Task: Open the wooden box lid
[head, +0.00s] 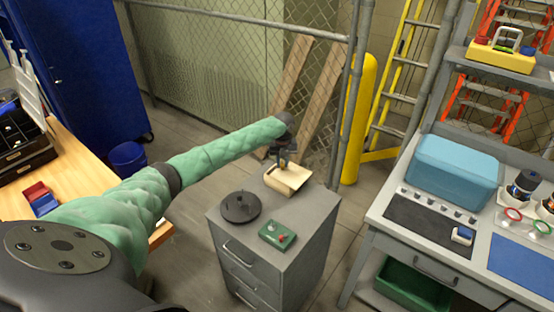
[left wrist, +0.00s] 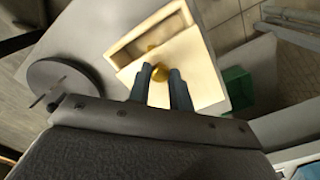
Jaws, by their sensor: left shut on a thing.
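The wooden box (head: 287,178) stands on top of the grey drawer cabinet (head: 310,210), near its far edge. In the left wrist view the box (left wrist: 124,55) shows a partly uncovered inside along its far left side, with the pale lid (left wrist: 204,75) shifted off that side. A round brass knob (left wrist: 158,73) sits on the lid. My left gripper (head: 283,163) reaches down to the box from above. In the left wrist view its two fingers (left wrist: 161,78) are closed around the knob. My right gripper is not in view.
A dark round disc-shaped fixture (head: 240,207) and a green box with a red knob (head: 277,234) share the cabinet top. A wire fence stands behind. A workbench with a blue case (head: 455,172) is at right, a wooden table (head: 90,165) at left.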

